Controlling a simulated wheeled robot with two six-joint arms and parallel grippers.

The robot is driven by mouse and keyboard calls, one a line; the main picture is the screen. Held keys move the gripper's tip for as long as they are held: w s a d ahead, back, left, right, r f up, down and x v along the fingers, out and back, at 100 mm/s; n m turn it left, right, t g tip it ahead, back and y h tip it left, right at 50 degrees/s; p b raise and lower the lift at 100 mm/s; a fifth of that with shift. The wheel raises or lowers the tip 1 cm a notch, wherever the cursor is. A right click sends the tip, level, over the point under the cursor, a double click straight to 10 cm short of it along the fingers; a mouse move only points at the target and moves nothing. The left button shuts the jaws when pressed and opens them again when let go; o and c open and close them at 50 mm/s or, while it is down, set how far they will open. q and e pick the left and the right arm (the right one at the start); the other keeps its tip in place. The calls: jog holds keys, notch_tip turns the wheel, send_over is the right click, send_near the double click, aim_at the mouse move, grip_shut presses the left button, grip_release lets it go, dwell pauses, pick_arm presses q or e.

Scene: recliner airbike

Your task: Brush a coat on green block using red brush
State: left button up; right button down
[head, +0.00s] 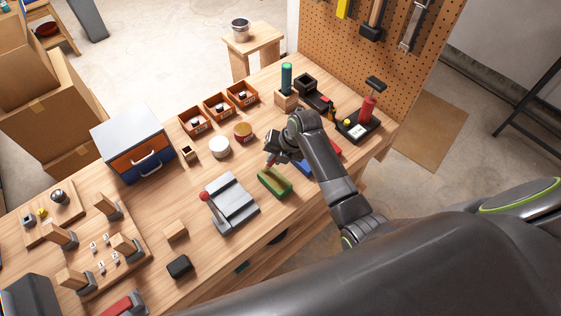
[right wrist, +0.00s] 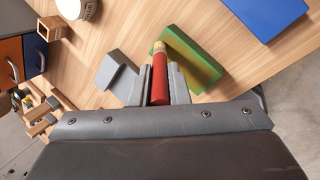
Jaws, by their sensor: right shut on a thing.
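The green block (head: 275,181) lies on the workbench near its front edge, and it also shows in the right wrist view (right wrist: 192,60). My right gripper (head: 271,158) is just above the block's far end. It is shut on the red brush (right wrist: 159,82), whose handle lies between the two fingers. The brush's pale tip points at the green block, at or just over its edge; I cannot tell whether it touches. The brush is mostly hidden by the gripper in the head view. My left gripper is not in view.
A grey device with a red-knobbed lever (head: 232,204) stands left of the block. A blue block (right wrist: 266,14) lies to its right. A white-lidded jar (head: 219,148) and a brown-lidded jar (head: 243,132) stand behind. A drawer cabinet (head: 134,143) is farther left.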

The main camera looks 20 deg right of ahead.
jog(key=shift+w+a, duration=0.15)
jog(key=shift+w, duration=0.15)
jog(key=c, duration=1.9)
grip_release()
grip_shut()
notch_tip(320, 180, up, 3)
jog(key=p, duration=0.3)
jog(key=shift+s+r, duration=0.1)
